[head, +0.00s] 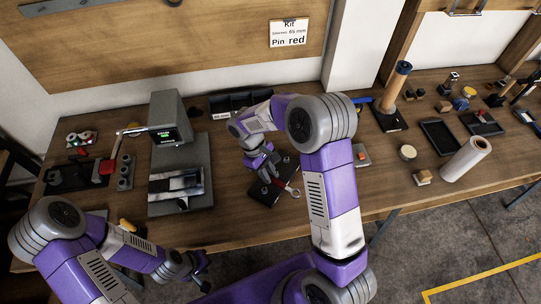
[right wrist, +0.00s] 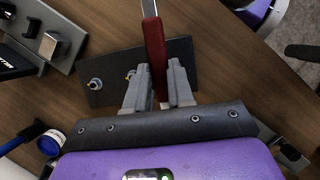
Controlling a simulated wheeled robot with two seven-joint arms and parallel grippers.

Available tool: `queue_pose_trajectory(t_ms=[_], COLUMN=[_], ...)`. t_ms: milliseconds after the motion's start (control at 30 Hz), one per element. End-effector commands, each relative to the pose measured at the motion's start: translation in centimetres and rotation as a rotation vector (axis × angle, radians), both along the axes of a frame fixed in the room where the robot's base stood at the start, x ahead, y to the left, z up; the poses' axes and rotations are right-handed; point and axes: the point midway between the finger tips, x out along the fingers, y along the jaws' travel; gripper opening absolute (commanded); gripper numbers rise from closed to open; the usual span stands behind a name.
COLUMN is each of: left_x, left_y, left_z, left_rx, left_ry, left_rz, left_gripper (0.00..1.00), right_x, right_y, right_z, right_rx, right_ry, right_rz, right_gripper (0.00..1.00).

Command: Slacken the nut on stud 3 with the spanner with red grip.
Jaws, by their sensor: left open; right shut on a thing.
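My right gripper (head: 268,172) is shut on the spanner with red grip (head: 287,187). In the right wrist view the red grip (right wrist: 153,40) stands between the two fingers (right wrist: 157,92). In the head view the spanner's metal end (head: 295,194) points to the lower right, over or beside a dark plate (head: 260,194) on the bench. Two studs with nuts show on the plate's left part in the right wrist view, one at its edge (right wrist: 96,84) and one nearer the fingers (right wrist: 130,75). I cannot tell which is stud 3. My left gripper (head: 198,272) is open and empty by the bench's front edge.
A black bin (head: 236,104) is behind. A red box (head: 361,154), a black tray (head: 440,138) and a white roll (head: 466,160) lie to the right. Bare wood (head: 232,165) lies between machine and plate.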

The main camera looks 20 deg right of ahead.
Motion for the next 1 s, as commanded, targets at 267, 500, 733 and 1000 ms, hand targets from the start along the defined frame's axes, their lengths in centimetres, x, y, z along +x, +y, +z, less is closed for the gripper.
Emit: queue_pose_trajectory(t_ms=[267,500,733,1000], left_x=[0.0,0.0,0.0,0.0], left_y=[0.0,0.0,0.0,0.0], left_z=[-0.4,-0.5,-0.5,-0.7], left_rx=[0.0,0.0,0.0,0.0], left_ry=[0.0,0.0,0.0,0.0], left_rz=[0.001,0.0,0.0,0.0], left_gripper=[0.43,0.43,0.43,0.43], right_x=[2.9,4.4,4.6,4.6], right_y=[-1.1,-0.9,-0.8,-0.8], right_z=[0.6,1.2,1.2,1.0], right_rx=[0.006,0.009,0.009,0.005], right_ry=[-0.005,-0.003,-0.002,-0.002], right_rz=[0.892,1.263,1.305,1.31], right_gripper=[0.0,0.0,0.0,0.0])
